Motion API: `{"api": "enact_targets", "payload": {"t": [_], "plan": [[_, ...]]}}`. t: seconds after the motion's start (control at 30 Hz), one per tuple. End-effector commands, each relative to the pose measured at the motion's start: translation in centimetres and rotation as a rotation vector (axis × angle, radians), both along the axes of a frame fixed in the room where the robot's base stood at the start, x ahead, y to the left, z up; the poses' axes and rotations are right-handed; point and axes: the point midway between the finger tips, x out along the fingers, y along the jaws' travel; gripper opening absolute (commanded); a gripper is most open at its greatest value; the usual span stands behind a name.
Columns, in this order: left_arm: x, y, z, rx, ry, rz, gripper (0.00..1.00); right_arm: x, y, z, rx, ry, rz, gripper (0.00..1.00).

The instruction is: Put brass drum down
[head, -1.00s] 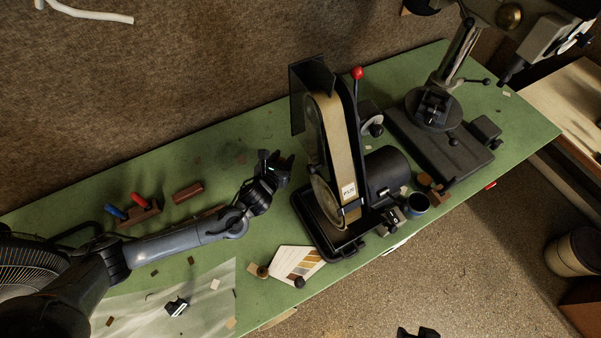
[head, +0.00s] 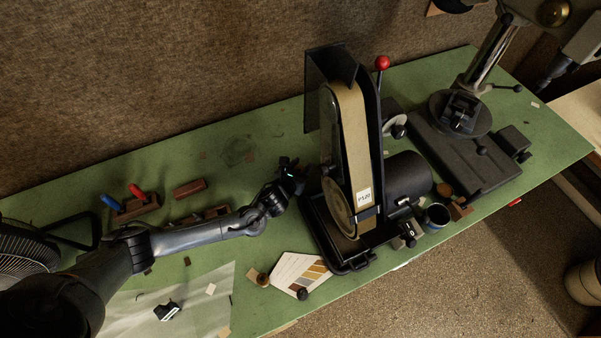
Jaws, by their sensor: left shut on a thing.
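My left gripper (head: 293,168) is just left of the black belt sander (head: 349,150), above the green bench. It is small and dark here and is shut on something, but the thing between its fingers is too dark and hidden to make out. I cannot pick out a brass drum for certain in the head view. My right gripper is not in view.
The green bench (head: 240,150) has free room behind my left arm. Left of the gripper are a wooden block (head: 189,189) and a holder with red- and blue-handled tools (head: 137,205). A colour card (head: 300,271) lies in front; a drill press (head: 465,140) stands right.

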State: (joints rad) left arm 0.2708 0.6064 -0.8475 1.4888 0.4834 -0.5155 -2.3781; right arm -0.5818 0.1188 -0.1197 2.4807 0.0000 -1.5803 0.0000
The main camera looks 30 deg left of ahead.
Motion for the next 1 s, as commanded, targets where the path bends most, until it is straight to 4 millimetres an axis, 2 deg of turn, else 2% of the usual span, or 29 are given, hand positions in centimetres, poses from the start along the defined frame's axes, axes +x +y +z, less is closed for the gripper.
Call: {"api": "enact_targets", "payload": {"t": [0.1, 0.27, 0.73, 0.77, 0.9, 1.0], "plan": [[0.0, 0.0, -1.8, 0.0, 0.002, 0.001, 0.05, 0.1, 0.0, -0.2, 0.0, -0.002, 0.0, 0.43], [0.0, 0.0, -3.3, 0.0, 0.002, 0.001, 0.05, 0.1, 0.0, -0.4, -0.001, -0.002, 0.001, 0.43], [0.0, 0.0, -3.9, 0.001, 0.001, 0.0, 0.05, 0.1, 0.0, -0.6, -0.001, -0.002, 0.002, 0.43], [-0.1, 0.0, -3.8, 0.001, 0.002, 0.0, 0.45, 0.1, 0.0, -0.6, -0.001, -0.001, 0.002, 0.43], [-0.1, 0.0, -3.8, 0.001, 0.002, 0.0, 0.65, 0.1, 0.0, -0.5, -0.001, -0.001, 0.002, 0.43], [-0.1, 0.0, -3.8, 0.001, 0.002, 0.0, 0.65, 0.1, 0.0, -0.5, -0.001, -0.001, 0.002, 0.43]]}}
